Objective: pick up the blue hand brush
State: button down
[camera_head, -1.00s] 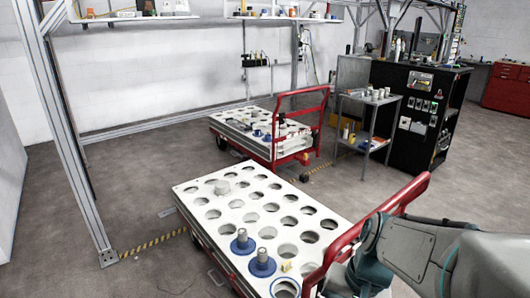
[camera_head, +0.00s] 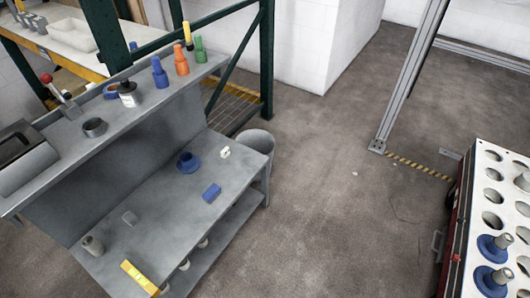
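A round blue flanged piece (camera_head: 188,163) sits further back on the same worktop. My gripper is not in view, and none of my arm shows.
The grey workbench (camera_head: 150,220) has a raised shelf with bottles, including a blue one (camera_head: 159,72). A white piece (camera_head: 225,152) and a yellow level (camera_head: 139,278) lie on the worktop. A bin (camera_head: 257,143) stands behind. Floor is clear between bench and cart (camera_head: 487,150).

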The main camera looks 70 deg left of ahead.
aim_at(214, 191)
jog(key=u, duration=3.05)
